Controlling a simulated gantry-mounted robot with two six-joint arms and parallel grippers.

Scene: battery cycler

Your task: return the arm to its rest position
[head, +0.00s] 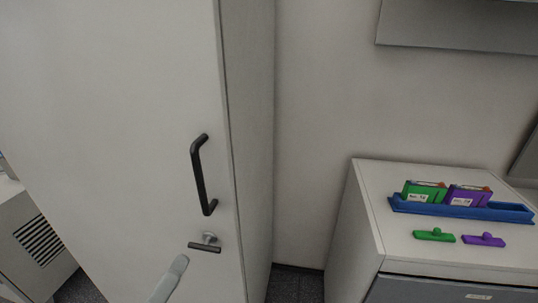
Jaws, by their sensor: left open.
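Only a small part of my left gripper (171,278) shows, a pale grey piece at the bottom edge in the head view. It is in front of the white cabinet door (110,120), just below and left of the small black latch lever (205,248). The gripper is open, and I see nothing held in it. The rest of my left arm is out of the picture. My right gripper is not in view.
The tall cabinet has a black pull handle (198,175). At right, a low white cabinet (370,215) bears a blue tray (515,213) with a green box (425,191) and a purple box (468,195). A green piece (434,235) and a purple piece (484,240) lie in front.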

